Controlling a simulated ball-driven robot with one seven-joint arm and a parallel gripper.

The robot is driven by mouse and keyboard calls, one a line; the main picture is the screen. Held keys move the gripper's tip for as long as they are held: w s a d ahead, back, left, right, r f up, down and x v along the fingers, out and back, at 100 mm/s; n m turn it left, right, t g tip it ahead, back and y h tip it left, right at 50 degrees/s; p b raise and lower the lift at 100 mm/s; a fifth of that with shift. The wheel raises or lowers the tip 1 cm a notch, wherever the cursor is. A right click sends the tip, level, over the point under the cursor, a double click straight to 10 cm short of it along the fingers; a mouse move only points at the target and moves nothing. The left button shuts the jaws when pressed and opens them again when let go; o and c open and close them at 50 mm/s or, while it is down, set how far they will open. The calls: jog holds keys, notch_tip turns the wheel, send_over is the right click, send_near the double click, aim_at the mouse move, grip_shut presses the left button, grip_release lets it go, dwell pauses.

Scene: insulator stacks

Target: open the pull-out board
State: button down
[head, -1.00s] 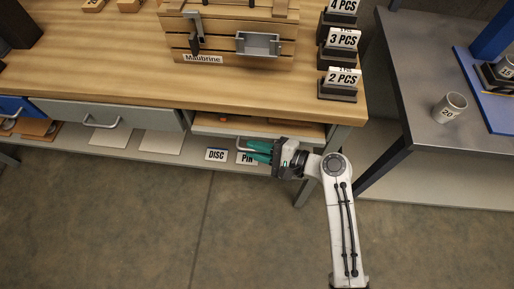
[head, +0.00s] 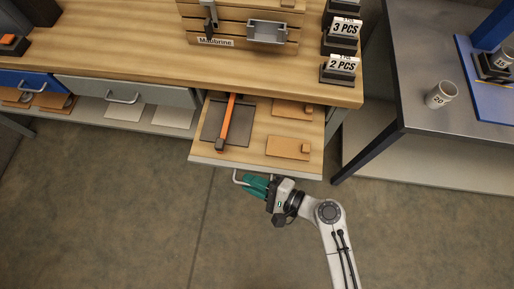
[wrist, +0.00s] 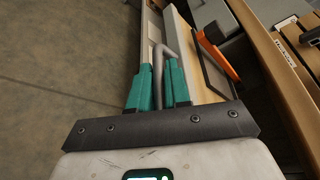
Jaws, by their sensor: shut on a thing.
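The pull-out board (head: 254,153) is a wooden board with a light front edge. In the head view it sticks well out from under the workbench. On its front is a grey bar handle (head: 237,178). My gripper (head: 254,184) is shut on this handle, at the front of the board. In the wrist view the green fingers (wrist: 158,88) stand on both sides of the handle bar (wrist: 158,62). The board's surface (wrist: 192,75) runs beside them to the right.
On the board lie an orange-handled tool (head: 227,122) on a dark plate and two brown pieces (head: 288,148). A grey drawer (head: 120,90) and a blue drawer (head: 30,82) are at the left. A grey table (head: 450,125) stands at the right. The floor in front is clear.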

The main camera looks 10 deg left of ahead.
jog(key=s+p, duration=0.1)
jog(key=s, duration=1.1)
jog(key=shift+a+p, duration=0.15)
jog(key=shift+p, duration=0.15)
jog(key=c, duration=1.4)
grip_release()
jog(key=shift+c, duration=0.2)
jog(key=b+v, duration=0.1)
jog(key=v, duration=0.9)
jog(key=shift+d, duration=0.4)
